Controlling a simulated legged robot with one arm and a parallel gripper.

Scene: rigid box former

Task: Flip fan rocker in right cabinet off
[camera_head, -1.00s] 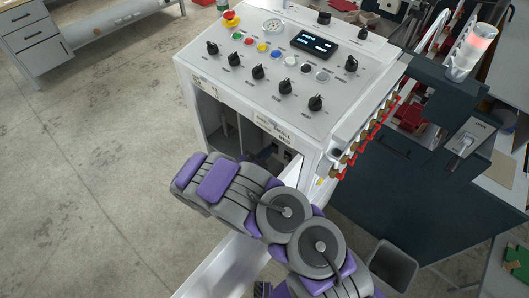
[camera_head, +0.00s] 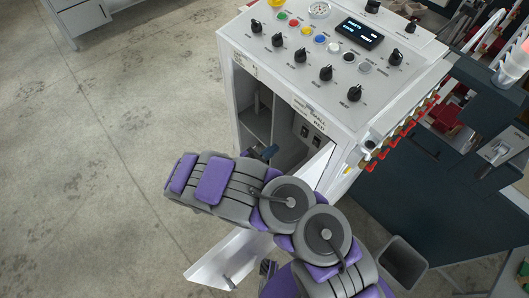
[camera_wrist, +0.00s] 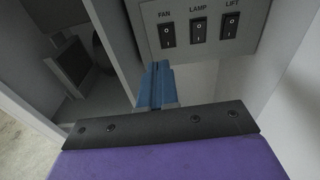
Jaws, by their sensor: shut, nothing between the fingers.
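The fan rocker (camera_wrist: 168,35) is a black switch under the label FAN, leftmost of three on a pale panel (camera_wrist: 185,55) in the wrist view. I cannot tell which way it is tipped. The lamp rocker (camera_wrist: 198,29) and lift rocker (camera_wrist: 229,26) sit to its right. My gripper (camera_wrist: 158,68) has blue fingers, shut and empty, pointing toward the panel just below the fan rocker; they look apart from it. In the head view my gripper (camera_head: 270,151) is at the front of the open cabinet, left of the small dark switches inside its right compartment (camera_head: 290,150).
The control console (camera_head: 300,55) with knobs and coloured buttons tops the cabinet. An open white door (camera_head: 228,258) hangs low in front. A divider (camera_wrist: 118,50) stands left of the panel, with a dark square object (camera_wrist: 70,62) beyond it. Floor at left is clear.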

